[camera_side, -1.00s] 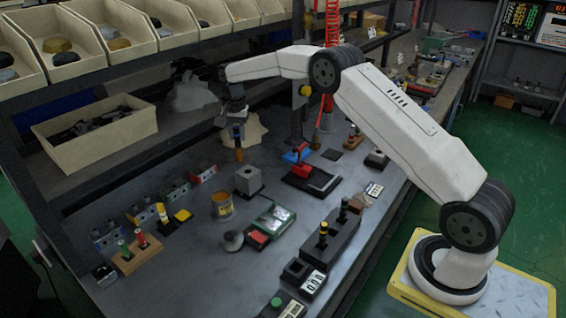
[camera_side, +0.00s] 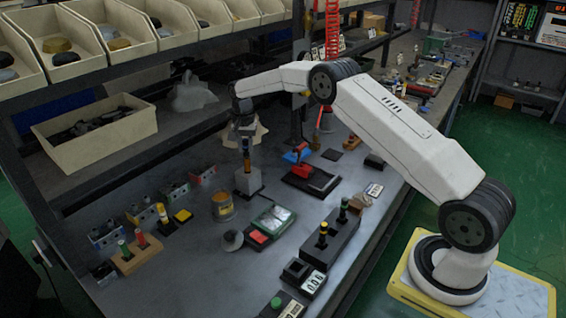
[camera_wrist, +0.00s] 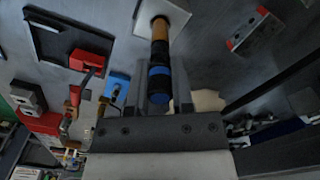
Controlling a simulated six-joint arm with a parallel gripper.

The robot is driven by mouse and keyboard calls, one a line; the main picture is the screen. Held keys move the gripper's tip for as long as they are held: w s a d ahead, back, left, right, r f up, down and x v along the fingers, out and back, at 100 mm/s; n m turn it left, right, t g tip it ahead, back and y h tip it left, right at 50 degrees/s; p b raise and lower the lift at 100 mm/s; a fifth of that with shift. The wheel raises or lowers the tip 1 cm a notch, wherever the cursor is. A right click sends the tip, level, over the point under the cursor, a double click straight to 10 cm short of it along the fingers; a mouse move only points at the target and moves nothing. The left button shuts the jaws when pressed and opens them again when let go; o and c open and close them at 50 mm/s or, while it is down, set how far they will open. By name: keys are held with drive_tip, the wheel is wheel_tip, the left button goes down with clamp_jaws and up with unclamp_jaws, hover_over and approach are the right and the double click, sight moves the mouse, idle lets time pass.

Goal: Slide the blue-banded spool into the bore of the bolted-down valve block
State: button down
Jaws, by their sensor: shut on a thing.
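The blue-banded spool (camera_wrist: 160,52) is dark with an orange-brown part and blue bands. My gripper (camera_wrist: 160,88) is shut on it near its blue end. In the side view my gripper (camera_side: 245,134) is above the grey valve block (camera_side: 248,183), and the spool (camera_side: 246,162) hangs upright between them. In the wrist view the spool's far end meets the face of the valve block (camera_wrist: 176,13). The bore is hidden behind the spool, so I cannot tell whether the tip is inside it or just over it.
A yellow-labelled can (camera_side: 222,207) and a green-cased device (camera_side: 273,220) stand in front of the block. A red tool on a dark tray (camera_side: 311,180) lies to its right. Small red and grey blocks (camera_side: 202,174) stand at the left. The shelf is behind.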

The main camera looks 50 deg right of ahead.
sight(247, 158)
drive_tip(key=shift+f, duration=1.9)
drive_tip(key=shift+f, duration=0.6)
drive_tip(key=shift+c, duration=2.4)
unclamp_jaws()
drive_tip(key=shift+r, duration=0.1)
wheel_tip(247, 158, up, 13)
drive_tip(key=shift+s+a, duration=0.1)
drive_tip(key=shift+a, duration=0.05)
